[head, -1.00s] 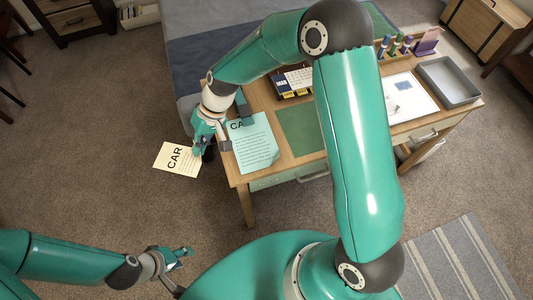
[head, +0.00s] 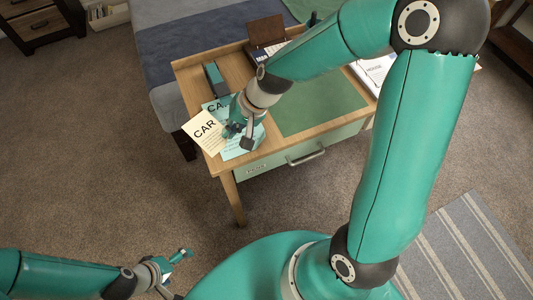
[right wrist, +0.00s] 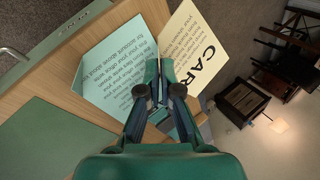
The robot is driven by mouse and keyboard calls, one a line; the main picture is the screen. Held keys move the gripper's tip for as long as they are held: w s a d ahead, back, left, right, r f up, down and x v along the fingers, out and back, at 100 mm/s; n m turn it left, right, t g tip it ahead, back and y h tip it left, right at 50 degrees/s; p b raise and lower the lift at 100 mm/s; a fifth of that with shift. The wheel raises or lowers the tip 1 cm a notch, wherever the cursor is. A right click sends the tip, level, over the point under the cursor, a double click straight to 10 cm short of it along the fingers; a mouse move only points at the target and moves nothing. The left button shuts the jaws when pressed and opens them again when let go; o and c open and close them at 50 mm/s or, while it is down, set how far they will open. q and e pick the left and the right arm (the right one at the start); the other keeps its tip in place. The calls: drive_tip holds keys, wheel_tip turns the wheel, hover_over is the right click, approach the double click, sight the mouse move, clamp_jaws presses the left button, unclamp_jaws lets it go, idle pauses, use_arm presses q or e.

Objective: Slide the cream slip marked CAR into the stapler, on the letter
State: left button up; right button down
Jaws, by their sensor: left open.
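The cream slip marked CAR (head: 203,133) is in my right gripper (head: 238,132), over the near left corner of the desk. It overlaps the left part of the pale blue-green letter (head: 250,140). In the right wrist view my right gripper (right wrist: 160,72) is shut on the lower corner of the slip (right wrist: 193,50), with the letter (right wrist: 118,62) at left. The dark green stapler (head: 213,79) lies beyond the slip, at the letter's far edge. Its mouth cannot be made out. My left gripper (head: 180,258) is open and empty, low and away from the desk.
The wooden desk (head: 188,77) carries a green blotter (head: 318,105) right of the letter. A dark brown object (head: 266,31) stands at the back. A bed (head: 160,50) is behind the desk's left side. My right arm hides part of the desk.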

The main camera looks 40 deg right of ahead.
drive_tip(key=s+d+f+m+b, duration=0.1)
drive_tip(key=d+f, duration=0.1)
drive_tip(key=s+d+f+m+t+h+b, duration=0.1)
drive_tip(key=s+d+f+b, duration=0.1)
drive_tip(key=s+d+f+m+b, duration=0.1)
drive_tip(key=s+m+b, duration=0.1)
drive_tip(key=shift+d+f+t, duration=0.3)
drive_tip(key=shift+d+f, duration=0.1)
drive_tip(key=shift+s+d+h+b, duration=0.15)
drive_tip(key=shift+d+h+b, duration=0.05)
drive_tip(key=shift+h+b, duration=0.1)
use_arm(q)
wheel_tip(320, 180, down, 8)
drive_tip(key=shift+r, duration=0.1)
use_arm(e)
drive_tip(key=shift+a, duration=0.15)
use_arm(q)
drive_tip(key=shift+w+r, duration=0.1)
drive_tip(key=shift+r, duration=0.1)
use_arm(e)
drive_tip(key=shift+w+d+f, duration=0.1)
drive_tip(key=shift+w+d, duration=0.05)
drive_tip(key=shift+w, duration=0.55)
drive_tip(key=shift+w+d+f, duration=0.1)
drive_tip(key=shift+w+d, duration=0.1)
drive_tip(key=shift+w, duration=0.45)
drive_tip(key=shift+w+d+f, duration=0.1)
drive_tip(key=shift+w+d, duration=0.05)
drive_tip(key=shift+w, duration=0.55)
